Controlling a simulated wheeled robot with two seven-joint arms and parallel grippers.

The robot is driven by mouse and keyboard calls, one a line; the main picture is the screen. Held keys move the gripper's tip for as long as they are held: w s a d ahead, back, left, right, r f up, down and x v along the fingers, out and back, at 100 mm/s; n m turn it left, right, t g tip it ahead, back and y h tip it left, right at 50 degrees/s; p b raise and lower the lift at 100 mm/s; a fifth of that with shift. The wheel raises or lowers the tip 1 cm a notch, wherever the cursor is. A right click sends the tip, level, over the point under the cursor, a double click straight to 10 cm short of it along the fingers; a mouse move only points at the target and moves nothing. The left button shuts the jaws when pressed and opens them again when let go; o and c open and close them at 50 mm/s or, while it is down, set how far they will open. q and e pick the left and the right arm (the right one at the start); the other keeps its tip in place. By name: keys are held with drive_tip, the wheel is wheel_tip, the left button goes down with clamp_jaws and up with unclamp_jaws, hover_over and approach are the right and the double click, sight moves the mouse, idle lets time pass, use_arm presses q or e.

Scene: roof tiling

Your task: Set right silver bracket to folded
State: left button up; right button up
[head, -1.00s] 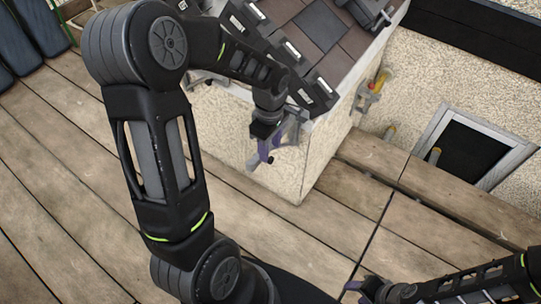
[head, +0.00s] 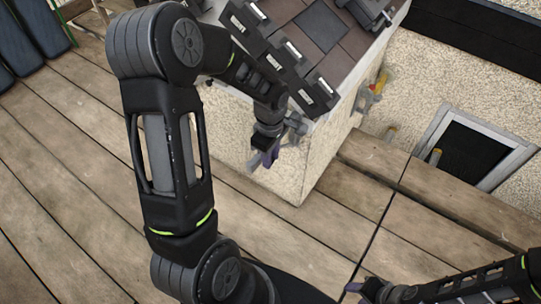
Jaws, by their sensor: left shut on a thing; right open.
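A silver bracket (head: 295,129) is mounted at the near corner of the rendered wall, just under the roof edge. My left gripper (head: 264,159) is at this bracket, with its purple-grey fingers pointing down along the wall. It is shut on the bracket, though the wrist and fingers hide part of it and its exact angle is hard to tell. My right gripper (head: 362,287) is open and empty at the bottom edge of the view, apart from the wall and only partly visible.
Dark roof tiles (head: 318,27) cover the small roof above the bracket. Another fitting (head: 368,97) with yellow and red parts is on the right wall face. A framed dark opening (head: 470,150) is at right. The plank deck (head: 70,190) is clear at left.

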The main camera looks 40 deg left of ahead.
use_arm(q)
clamp_jaws()
idle(0.7)
idle(0.3)
drive_tip(key=shift+s+a+m, duration=0.1)
drive_tip(key=shift+a+m, duration=0.3)
drive_tip(key=shift+a, duration=0.3)
drive_tip(key=w+a+m, duration=0.4)
drive_tip(key=a+m, duration=0.2)
drive_tip(key=a, duration=0.3)
drive_tip(key=w+a+m, duration=0.4)
drive_tip(key=a+m, duration=0.2)
drive_tip(key=a, duration=0.3)
drive_tip(key=shift+w+m, duration=0.25)
drive_tip(key=shift+m, duration=0.15)
